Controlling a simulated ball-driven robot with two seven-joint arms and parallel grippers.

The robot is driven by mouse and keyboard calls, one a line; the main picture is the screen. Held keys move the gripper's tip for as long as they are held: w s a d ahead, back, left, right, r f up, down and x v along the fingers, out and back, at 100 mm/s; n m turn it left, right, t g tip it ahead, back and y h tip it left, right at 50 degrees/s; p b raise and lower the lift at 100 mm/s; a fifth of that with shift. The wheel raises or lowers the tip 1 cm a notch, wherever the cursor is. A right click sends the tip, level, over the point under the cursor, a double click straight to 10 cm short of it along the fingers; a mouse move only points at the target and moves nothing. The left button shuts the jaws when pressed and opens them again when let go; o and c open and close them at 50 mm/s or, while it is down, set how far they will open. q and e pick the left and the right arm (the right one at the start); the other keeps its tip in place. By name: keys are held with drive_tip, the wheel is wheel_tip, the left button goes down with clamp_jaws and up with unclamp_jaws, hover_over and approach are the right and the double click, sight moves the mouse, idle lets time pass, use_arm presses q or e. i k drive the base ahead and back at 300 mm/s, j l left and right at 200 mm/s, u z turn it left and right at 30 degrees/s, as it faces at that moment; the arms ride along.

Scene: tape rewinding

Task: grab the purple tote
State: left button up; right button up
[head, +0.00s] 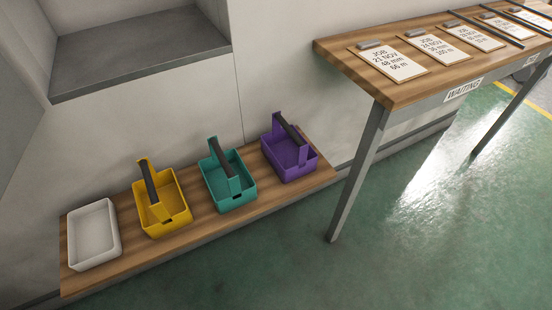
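The purple tote (297,170) stands upright at the right end of a low wooden shelf (190,231) along the wall. It is an open box with a raised dark handle bar across its top. The part of its inside that shows looks empty. Neither of my grippers shows in the head view.
A teal tote (239,199), a yellow tote (181,222) and a white tray (94,236) stand left of the purple tote. A wooden table (400,92) marked "WAITING" with several job clipboards stands at the right, its leg (356,180) near the shelf's end. The green floor (300,260) in front is clear.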

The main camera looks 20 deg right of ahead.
sight(292, 158)
drive_tip(key=i+l, duration=0.1)
drive_tip(key=l, duration=0.7)
drive_tip(key=l+z, duration=0.1)
drive_tip(key=l, duration=0.65)
drive_tip(key=i, duration=0.05)
